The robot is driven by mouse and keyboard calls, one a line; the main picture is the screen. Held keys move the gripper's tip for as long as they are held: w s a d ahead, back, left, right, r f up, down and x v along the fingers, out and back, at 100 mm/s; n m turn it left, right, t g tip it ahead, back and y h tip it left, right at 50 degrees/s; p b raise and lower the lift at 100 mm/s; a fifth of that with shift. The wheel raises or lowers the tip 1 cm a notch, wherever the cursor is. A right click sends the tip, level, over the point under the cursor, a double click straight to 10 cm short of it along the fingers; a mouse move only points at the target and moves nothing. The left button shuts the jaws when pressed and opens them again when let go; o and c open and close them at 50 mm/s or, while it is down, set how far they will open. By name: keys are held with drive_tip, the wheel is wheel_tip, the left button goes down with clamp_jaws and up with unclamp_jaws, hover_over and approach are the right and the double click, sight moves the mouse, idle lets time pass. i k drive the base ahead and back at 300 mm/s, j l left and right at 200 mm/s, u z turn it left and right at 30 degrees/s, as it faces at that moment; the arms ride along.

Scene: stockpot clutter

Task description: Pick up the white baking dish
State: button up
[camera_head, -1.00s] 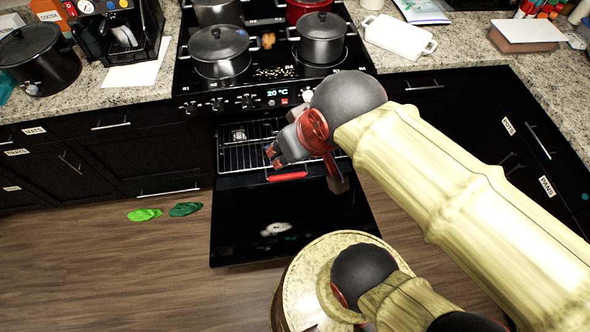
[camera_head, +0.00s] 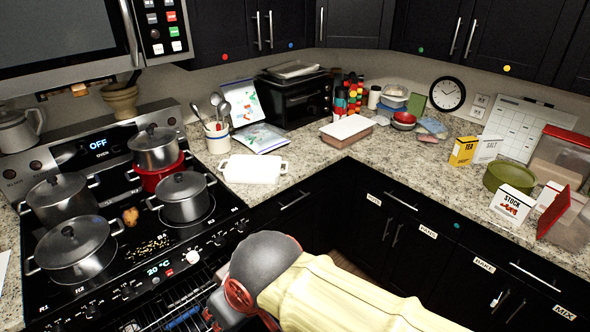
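The white baking dish (camera_head: 253,169) lies on the granite counter just right of the stove. It is a pale rectangle with small loop handles at its ends. My gripper (camera_head: 205,316) is low at the bottom edge of the view, over the open oven's rack. It is well below and in front of the dish and apart from it. My wrist and the frame's edge hide most of its fingers, so I cannot tell whether they are open or shut.
Several lidded pots, including this grey one (camera_head: 184,195), crowd the stove at left. A utensil crock (camera_head: 217,138) and a propped book (camera_head: 262,137) stand behind the dish. A white-topped box (camera_head: 346,128) is to its right. Bare counter (camera_head: 300,150) lies between them.

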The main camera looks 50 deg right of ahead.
sight(245, 168)
drive_tip(key=z, duration=1.15)
drive_tip(key=k, duration=0.3)
drive_tip(key=k+u, duration=0.1)
drive_tip(key=u, duration=0.3)
drive_tip(key=k+u, duration=0.15)
drive_tip(key=u, duration=0.2)
drive_tip(key=k+j+u, duration=0.1)
drive_tip(key=u, duration=0.3)
drive_tip(key=i+l+u, duration=0.1)
drive_tip(key=l, duration=0.5)
drive_tip(key=i+l, duration=0.1)
drive_tip(key=l, duration=0.55)
drive_tip(key=i+l+u, duration=0.15)
drive_tip(key=l, duration=0.45)
drive_tip(key=l+u, duration=0.1)
drive_tip(key=l, duration=0.55)
drive_tip(key=i+l, duration=0.15)
drive_tip(key=l, duration=0.25)
drive_tip(key=i+l, duration=0.15)
drive_tip(key=l, duration=0.25)
drive_tip(key=i+l, duration=0.2)
drive_tip(key=l, duration=0.2)
drive_tip(key=i+l, duration=0.15)
drive_tip(key=l, duration=0.25)
